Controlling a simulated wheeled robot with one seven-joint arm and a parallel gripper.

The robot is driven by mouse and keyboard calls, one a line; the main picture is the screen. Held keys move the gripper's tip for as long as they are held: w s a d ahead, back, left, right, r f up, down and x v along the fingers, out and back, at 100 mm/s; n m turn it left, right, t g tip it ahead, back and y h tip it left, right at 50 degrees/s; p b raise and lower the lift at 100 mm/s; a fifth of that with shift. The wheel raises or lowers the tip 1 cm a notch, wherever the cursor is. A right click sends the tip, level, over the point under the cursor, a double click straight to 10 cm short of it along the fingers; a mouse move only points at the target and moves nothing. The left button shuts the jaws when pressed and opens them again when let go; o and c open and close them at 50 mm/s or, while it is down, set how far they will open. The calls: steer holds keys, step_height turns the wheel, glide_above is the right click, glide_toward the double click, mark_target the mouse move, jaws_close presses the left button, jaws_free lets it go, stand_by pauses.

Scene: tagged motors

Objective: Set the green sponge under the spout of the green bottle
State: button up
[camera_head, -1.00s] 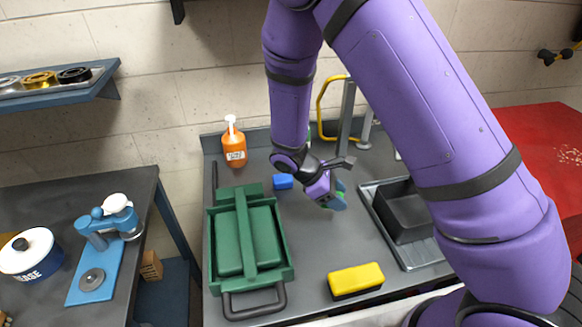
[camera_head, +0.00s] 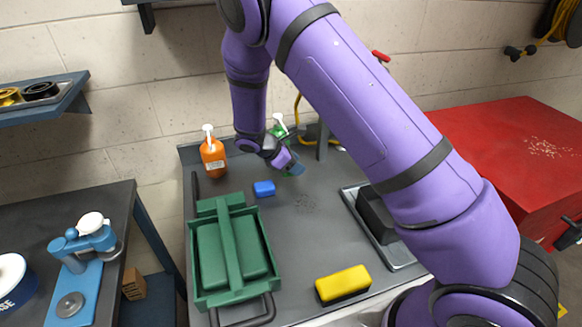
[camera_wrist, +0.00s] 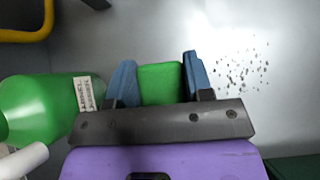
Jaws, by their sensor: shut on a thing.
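My gripper (camera_wrist: 160,85) is shut on the green sponge (camera_wrist: 161,83), which sits between its two blue fingers in the wrist view. In the head view my gripper (camera_head: 292,168) is at the back of the grey bench, and the sponge is mostly hidden there. The green bottle (camera_wrist: 40,108) is close to the left of my gripper in the wrist view, with its white spout (camera_wrist: 22,160) at the lower left. In the head view the bottle (camera_head: 278,130) is partly hidden behind my wrist, its white pump top showing. I cannot tell whether the sponge touches the bench.
An orange bottle (camera_head: 213,158) and a blue block (camera_head: 264,188) stand left of my gripper. Dark specks (camera_wrist: 243,68) lie on the clear bench beside the gripper.

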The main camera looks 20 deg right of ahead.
steer(key=shift+w+f, duration=0.15)
steer(key=shift+w, duration=1.4)
steer(key=shift+w+f, duration=0.25)
steer(key=shift+f, duration=1.55)
steer(key=shift+f, duration=0.1)
steer(key=o, duration=1)
steer(key=shift+c, duration=0.2)
